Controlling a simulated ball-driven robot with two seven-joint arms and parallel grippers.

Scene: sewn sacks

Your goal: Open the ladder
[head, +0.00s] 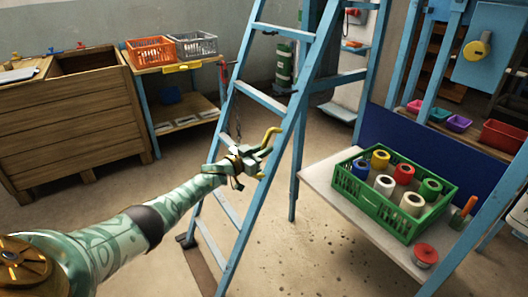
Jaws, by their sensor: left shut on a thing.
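A blue step ladder (285,148) stands upright on the floor in the middle of the head view, its top cut off by the frame. Its front rails and rungs face me, and another blue leg stands behind it. My left gripper (262,158) is at the ladder's right front rail, about halfway up the visible part. Its yellow fingers are at the rail and it is shut on the ladder. The exact contact is partly hidden by the gripper itself. My right gripper does not show.
A green crate (362,207) of coloured rolls stands on a low bench (322,183) to the right. A wooden bin (65,128) is at the left, beside a small table with an orange basket (151,51) and a grey basket (194,45). Floor before the ladder is clear.

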